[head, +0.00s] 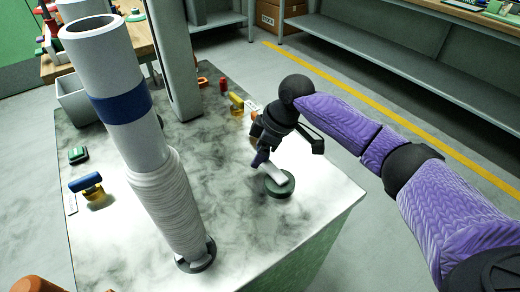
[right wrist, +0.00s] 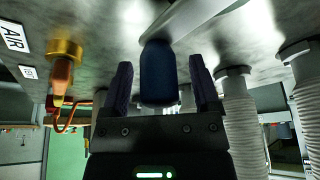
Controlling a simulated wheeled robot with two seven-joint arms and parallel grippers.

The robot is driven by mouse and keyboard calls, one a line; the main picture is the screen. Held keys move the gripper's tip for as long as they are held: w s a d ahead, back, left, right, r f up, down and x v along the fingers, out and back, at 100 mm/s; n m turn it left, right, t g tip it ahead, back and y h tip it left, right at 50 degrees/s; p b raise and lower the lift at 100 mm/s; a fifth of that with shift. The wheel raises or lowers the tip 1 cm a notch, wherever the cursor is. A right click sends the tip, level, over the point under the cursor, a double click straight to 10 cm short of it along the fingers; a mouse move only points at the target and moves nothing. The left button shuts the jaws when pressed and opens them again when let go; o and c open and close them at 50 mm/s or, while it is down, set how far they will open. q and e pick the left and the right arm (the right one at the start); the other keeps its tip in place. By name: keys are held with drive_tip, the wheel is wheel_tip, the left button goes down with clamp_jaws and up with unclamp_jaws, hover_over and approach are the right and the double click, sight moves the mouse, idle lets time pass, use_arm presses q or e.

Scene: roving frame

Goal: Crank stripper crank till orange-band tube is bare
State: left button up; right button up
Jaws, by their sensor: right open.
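A crank with a green round hub (head: 279,187), a pale arm (head: 271,171) and a dark blue knob (head: 261,158) sits at the table's right side. My right gripper (head: 259,150) is at the knob. In the right wrist view the knob (right wrist: 158,75) stands between the two open fingers of this gripper (right wrist: 160,62), with a gap on each side. A tall white tube (head: 103,55) with a blue band (head: 121,106) stands front left, its lower part wrapped in a bunched white sleeve (head: 168,200). I see no orange band.
The marbled tabletop (head: 225,215) is clear between tube and crank. A blue-handled lever (head: 86,182) and a green piece (head: 78,155) lie at left. A yellow-orange fitting (head: 236,105) and a grey post (head: 175,60) stand behind. More sleeved tubes (right wrist: 240,130) show in the wrist view.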

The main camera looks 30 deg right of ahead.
clamp_jaws()
idle(0.5)
idle(0.5)
